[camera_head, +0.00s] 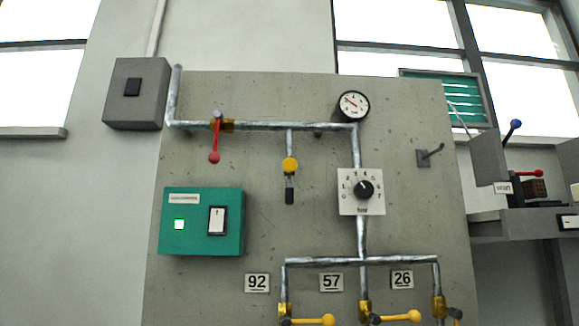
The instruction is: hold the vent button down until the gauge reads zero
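The round gauge (351,106) has a white face and a black rim and sits on the pipe at the top of the concrete panel. A red needle seems to point to the upper left; the reading is too small to tell. A small plate that seems to read VENT (503,188) is on the grey unit at the right. I cannot make out a vent button for certain; a dark brown block (535,188) and a red-handled lever (530,173) are beside the plate. My gripper is not in view.
The concrete panel (400,240) carries pipes, a red-handled valve (214,156), a yellow fitting (290,165), a numbered dial (363,190) and a green switch box (201,221) with a lit indicator. Yellow-handled valves (313,320) line the bottom. A hook (430,155) sticks out at the right.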

